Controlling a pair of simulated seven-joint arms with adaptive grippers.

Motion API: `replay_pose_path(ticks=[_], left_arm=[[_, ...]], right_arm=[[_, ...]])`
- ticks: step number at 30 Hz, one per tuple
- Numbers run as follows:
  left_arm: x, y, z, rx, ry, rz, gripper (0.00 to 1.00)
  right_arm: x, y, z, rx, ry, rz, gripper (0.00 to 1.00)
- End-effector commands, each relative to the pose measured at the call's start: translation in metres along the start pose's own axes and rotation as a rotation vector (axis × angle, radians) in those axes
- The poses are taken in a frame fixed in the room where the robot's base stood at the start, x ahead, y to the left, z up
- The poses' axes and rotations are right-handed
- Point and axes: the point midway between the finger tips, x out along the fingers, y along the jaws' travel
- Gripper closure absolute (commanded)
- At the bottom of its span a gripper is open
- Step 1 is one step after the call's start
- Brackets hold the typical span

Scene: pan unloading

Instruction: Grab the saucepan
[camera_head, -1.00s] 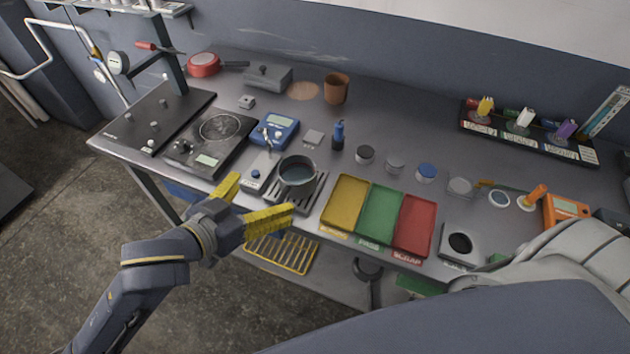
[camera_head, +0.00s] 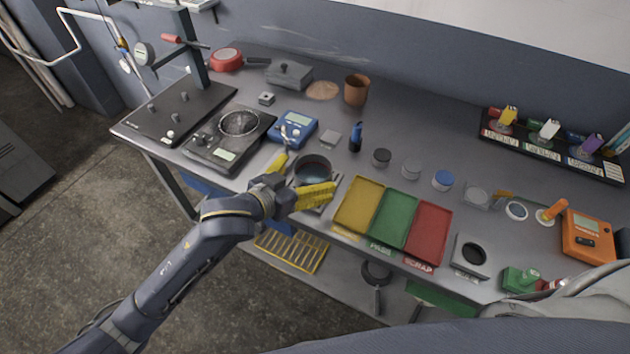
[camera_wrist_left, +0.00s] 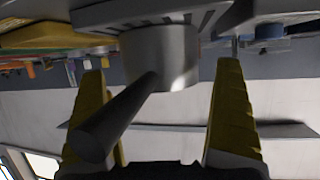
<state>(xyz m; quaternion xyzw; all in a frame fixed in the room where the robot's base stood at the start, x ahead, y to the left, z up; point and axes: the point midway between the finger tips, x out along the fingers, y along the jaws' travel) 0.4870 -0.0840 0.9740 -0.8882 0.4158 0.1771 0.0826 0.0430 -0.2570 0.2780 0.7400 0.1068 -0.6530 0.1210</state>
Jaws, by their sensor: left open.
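The saucepan (camera_head: 313,166) is a small dark grey pot with bluish contents, standing upright on a slotted grate at the bench's front edge. My left gripper (camera_head: 310,172) has its yellow fingers open on either side of the saucepan's near side, partly covering it. In the left wrist view the picture is upside down. There the saucepan's metal body (camera_wrist_left: 165,58) and its thick round handle (camera_wrist_left: 115,118) show. The handle reaches back between the two open fingers (camera_wrist_left: 163,80), nearer the left one in the picture. No firm grip on it shows. My right gripper is not in view.
Yellow, green and red trays (camera_head: 435,210) lie just right of the saucepan. A hot plate (camera_head: 230,155) and a blue meter (camera_head: 293,128) stand to its left. A red pan (camera_head: 227,60) sits at the back. A yellow rack (camera_head: 291,252) lies on the lower shelf.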

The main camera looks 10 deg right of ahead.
Motion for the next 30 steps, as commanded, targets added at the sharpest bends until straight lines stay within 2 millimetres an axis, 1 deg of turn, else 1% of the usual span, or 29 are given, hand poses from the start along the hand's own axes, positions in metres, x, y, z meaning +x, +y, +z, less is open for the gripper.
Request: replay_pose_path(ticks=[3,6,14,17,30], left_arm=[[0.0085,-0.0030,0.0004,-0.003,0.001,-0.008,0.00],[0.0121,-0.0044,0.0010,-0.005,0.001,-0.011,0.00],[0.0128,-0.0048,0.0011,-0.005,0.001,-0.012,0.00],[0.0128,-0.0048,0.0011,-0.004,0.001,-0.012,0.10],[0.0127,-0.0048,0.0012,-0.004,0.001,-0.012,0.62]], right_arm=[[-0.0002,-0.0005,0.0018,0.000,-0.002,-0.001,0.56],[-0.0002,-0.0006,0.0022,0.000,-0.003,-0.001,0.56],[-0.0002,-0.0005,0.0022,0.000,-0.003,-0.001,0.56],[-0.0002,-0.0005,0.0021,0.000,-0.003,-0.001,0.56],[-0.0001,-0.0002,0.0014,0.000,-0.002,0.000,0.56]])
